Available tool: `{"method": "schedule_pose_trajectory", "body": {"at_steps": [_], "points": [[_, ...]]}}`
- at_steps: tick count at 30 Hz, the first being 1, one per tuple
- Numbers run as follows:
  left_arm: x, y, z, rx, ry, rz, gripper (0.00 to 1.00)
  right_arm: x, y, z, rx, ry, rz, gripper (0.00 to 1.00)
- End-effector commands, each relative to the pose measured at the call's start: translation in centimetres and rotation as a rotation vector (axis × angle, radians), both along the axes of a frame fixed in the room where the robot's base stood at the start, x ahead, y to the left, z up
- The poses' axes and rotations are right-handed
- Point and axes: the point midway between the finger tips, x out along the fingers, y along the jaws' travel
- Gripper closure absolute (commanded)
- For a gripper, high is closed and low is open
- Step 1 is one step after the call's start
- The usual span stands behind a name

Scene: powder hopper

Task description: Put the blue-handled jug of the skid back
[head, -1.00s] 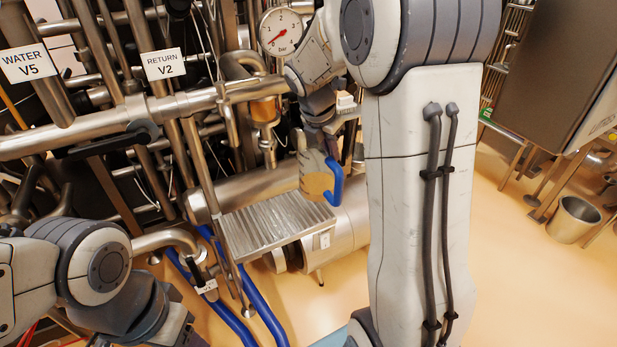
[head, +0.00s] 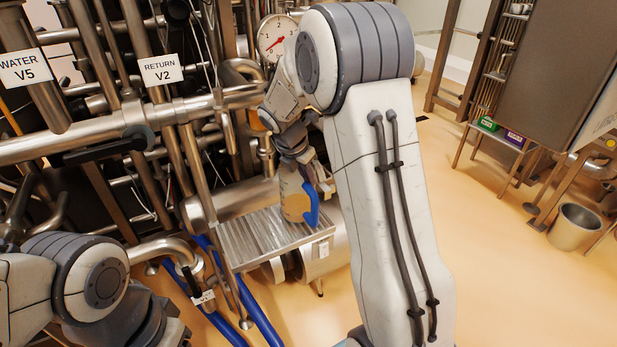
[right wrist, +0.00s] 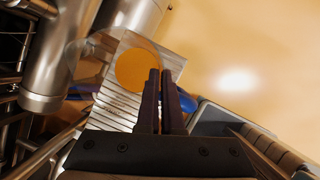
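The jug (head: 295,197) is clear, with an orange-tan content low inside and a blue handle (head: 312,207) on its right side. It stands upright at the right end of the ridged steel shelf (head: 250,240) of the skid. I cannot tell whether its base touches the shelf. My right gripper (head: 309,176) is at the top of the handle, partly hidden by my wrist. In the right wrist view its fingers (right wrist: 160,80) are close together at the blue handle (right wrist: 188,102), with the jug's round orange content (right wrist: 137,69) beyond. My left gripper is out of sight.
Steel pipes and a gauge (head: 277,36) stand close behind the jug. Blue hoses (head: 243,300) run to the floor beside the shelf. A steel bucket (head: 574,226) stands on the floor at the right. The floor between is clear.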

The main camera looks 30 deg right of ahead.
Motion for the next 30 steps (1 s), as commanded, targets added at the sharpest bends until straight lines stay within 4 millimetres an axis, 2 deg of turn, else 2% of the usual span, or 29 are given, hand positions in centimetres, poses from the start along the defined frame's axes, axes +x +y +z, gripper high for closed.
{"method": "schedule_pose_trajectory", "body": {"at_steps": [3,4,6,15,19,23,30], "points": [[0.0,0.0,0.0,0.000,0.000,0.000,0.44,0.0,0.0,-0.2,-0.001,-0.001,0.000,1.00],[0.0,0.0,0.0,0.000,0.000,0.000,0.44,0.0,0.0,-0.3,0.000,0.001,0.001,0.93],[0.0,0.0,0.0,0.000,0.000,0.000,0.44,0.0,0.0,-0.3,0.000,0.001,0.001,0.66],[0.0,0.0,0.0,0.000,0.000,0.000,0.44,0.0,0.0,-0.2,0.000,0.000,0.001,0.66],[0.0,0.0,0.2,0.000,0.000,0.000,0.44,0.0,0.2,0.7,-0.001,-0.002,0.001,0.66],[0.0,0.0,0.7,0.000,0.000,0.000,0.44,-0.2,1.0,2.8,-0.001,-0.005,0.004,0.66],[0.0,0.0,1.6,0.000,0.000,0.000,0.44,-1.0,2.8,7.7,-0.001,-0.005,0.002,0.66]]}}
